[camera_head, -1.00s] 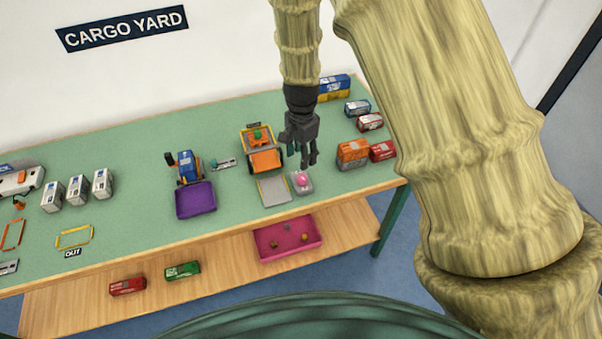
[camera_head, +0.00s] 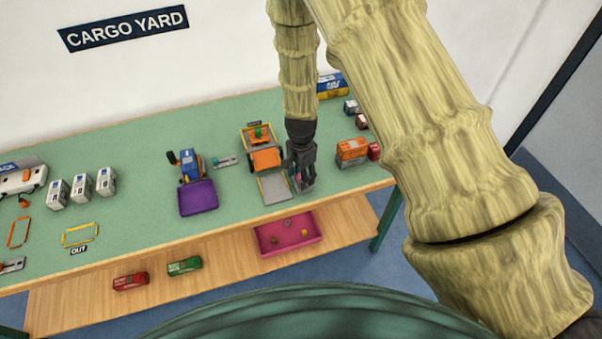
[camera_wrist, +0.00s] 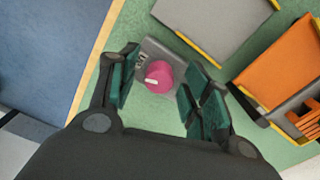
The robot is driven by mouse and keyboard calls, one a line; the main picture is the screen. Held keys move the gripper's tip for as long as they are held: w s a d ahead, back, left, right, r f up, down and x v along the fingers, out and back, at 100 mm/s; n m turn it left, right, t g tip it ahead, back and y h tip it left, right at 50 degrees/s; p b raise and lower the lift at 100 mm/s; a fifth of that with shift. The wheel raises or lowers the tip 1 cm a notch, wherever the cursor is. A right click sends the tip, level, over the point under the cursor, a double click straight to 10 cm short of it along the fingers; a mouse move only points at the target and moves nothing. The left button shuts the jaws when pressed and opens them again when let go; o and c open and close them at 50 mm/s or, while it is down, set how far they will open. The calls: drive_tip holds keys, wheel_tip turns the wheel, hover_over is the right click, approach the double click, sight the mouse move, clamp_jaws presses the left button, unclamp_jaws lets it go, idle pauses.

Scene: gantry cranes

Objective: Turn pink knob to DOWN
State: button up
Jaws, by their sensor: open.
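The pink knob (camera_wrist: 158,77) sits on a small grey base (camera_wrist: 160,52) on the green table, near its front edge. In the wrist view it lies between the open fingers of my gripper (camera_wrist: 157,88), with a gap visible on its right side. A short pale mark shows on the knob's face, and dark lettering on the base is partly visible but not readable. In the head view my gripper (camera_head: 302,185) is down over the knob and hides most of it; only a bit of pink shows.
A grey plate (camera_head: 274,188) lies just left of my gripper, with an orange machine (camera_head: 265,158) behind it. Orange and red containers (camera_head: 352,152) stand to the right. A purple tray (camera_head: 198,198) is further left. A pink tray (camera_head: 262,243) is on the lower shelf.

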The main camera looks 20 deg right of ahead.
drive_tip(key=shift+f, duration=0.1)
drive_tip(key=c, duration=1)
drive_tip(key=shift+c, duration=0.2)
